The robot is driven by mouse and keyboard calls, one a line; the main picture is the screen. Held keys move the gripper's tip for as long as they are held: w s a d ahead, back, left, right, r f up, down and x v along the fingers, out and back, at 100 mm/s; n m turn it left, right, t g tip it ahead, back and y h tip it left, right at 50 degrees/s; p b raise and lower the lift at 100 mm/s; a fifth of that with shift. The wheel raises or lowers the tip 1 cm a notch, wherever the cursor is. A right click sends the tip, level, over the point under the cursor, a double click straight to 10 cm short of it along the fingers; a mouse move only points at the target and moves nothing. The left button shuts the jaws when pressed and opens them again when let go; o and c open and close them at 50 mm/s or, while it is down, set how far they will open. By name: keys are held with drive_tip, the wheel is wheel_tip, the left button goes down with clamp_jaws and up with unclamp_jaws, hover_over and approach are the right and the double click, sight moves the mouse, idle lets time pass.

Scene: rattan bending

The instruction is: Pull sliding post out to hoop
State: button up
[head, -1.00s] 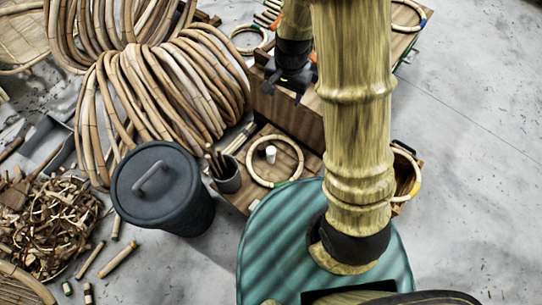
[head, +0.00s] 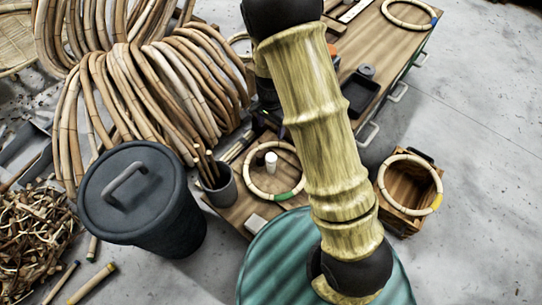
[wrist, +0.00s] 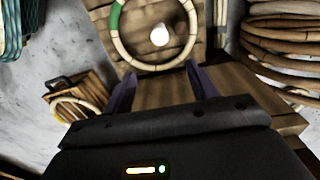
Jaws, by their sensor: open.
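The white post (head: 271,162) stands upright inside a pale rattan hoop (head: 249,180) with a green mark, on a low wooden board (head: 238,213). The hoop lies around the post with a gap on all sides. In the wrist view the post (wrist: 160,36) and hoop (wrist: 122,48) are ahead of my gripper (wrist: 163,76), whose two purple fingers are spread and empty, short of the hoop. In the head view my gripper is mostly hidden behind my arm, near the bench side. Any slot under the post is not clear.
A cup of sticks (head: 219,190) stands left of the hoop, near a lidded dark bin (head: 140,205). Rattan coils (head: 135,90) fill the upper left. A wooden crate (head: 405,220) bears a yellow-marked hoop (head: 384,183) at right. A bench (head: 375,45) bears a blue-marked hoop (head: 388,20).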

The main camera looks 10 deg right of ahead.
sight(271, 156)
drive_tip(key=shift+f, duration=0.1)
wheel_tip(271, 156, down, 17)
drive_tip(key=b, duration=1)
drive_tip(key=shift+f+b, duration=0.15)
drive_tip(key=shift+b, duration=0.2)
drive_tip(key=shift+c, duration=0.2)
clamp_jaws()
drive_tip(key=shift+w, duration=0.1)
drive_tip(key=shift+p, duration=0.35)
